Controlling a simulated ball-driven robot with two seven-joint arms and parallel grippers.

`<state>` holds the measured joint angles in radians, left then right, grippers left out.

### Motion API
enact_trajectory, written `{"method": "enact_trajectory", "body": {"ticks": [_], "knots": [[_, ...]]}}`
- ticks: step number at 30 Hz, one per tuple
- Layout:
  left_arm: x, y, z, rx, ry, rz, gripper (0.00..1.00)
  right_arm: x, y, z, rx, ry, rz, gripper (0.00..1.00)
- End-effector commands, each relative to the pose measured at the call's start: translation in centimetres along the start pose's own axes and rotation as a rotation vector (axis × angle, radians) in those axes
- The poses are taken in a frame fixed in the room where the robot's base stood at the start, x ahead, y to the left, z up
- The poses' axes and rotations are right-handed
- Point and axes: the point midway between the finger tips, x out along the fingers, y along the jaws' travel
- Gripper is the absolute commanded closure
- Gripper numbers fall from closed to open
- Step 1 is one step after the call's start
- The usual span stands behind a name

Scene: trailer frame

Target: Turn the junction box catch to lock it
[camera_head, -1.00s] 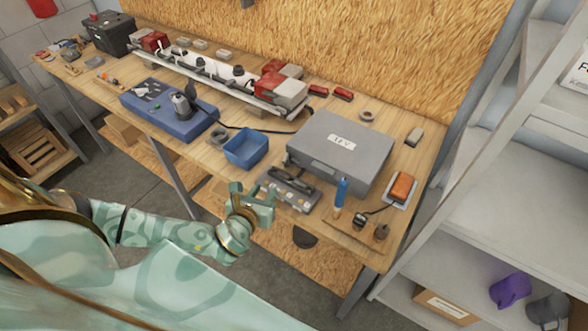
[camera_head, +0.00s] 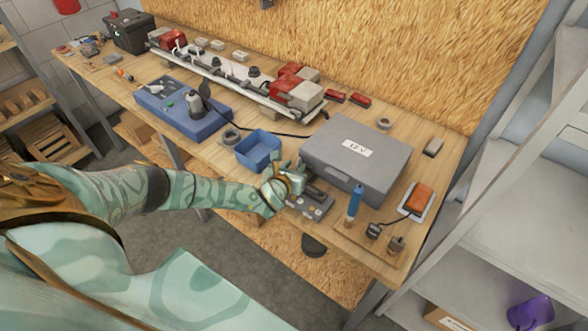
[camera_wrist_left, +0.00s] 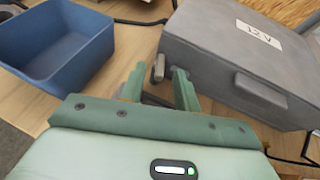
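The grey junction box (camera_head: 330,140) with a white "12 V" label lies closed on the bench; it also fills the upper right of the left wrist view (camera_wrist_left: 205,45). A small upright grey lever, seemingly the catch (camera_wrist_left: 158,67), stands at the box's left side, between my left fingertips. My left gripper (camera_head: 298,170) is at the box's near left corner. In the left wrist view its two green fingers (camera_wrist_left: 159,74) are apart, one on each side of the catch. I cannot tell whether either touches it. My right gripper is not in view.
A blue tray (camera_head: 258,150) stands just left of my gripper. A dark grey device (camera_head: 318,207) lies below the hand. A blue-topped screwdriver (camera_head: 354,202) and an orange device (camera_head: 419,198) are at the right. A blue case (camera_head: 180,115) and a long rail unit are further left.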

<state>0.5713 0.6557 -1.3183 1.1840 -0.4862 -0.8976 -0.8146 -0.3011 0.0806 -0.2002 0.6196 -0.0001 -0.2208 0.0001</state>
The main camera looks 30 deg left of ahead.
Motion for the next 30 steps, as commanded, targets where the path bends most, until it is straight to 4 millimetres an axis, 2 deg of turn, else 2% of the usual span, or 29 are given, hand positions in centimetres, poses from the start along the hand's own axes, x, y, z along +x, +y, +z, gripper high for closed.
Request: {"method": "enact_trajectory", "body": {"ticks": [7,8,11,12,22,30], "knots": [[0.1,0.0,0.0,0.000,0.000,0.000,0.68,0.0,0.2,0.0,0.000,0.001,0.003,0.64],[0.1,0.0,0.0,0.000,0.000,0.000,0.71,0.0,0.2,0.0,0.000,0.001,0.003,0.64],[0.1,0.0,0.0,0.000,0.000,0.000,0.99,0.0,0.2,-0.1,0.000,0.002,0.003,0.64],[0.1,0.0,0.0,0.000,0.000,0.000,1.00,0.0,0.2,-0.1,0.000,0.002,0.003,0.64],[0.0,-0.2,0.0,-0.010,0.000,0.026,1.00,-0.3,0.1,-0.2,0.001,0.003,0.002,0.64],[0.0,-1.0,0.1,-0.070,0.003,0.160,1.00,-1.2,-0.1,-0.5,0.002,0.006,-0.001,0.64]]}}
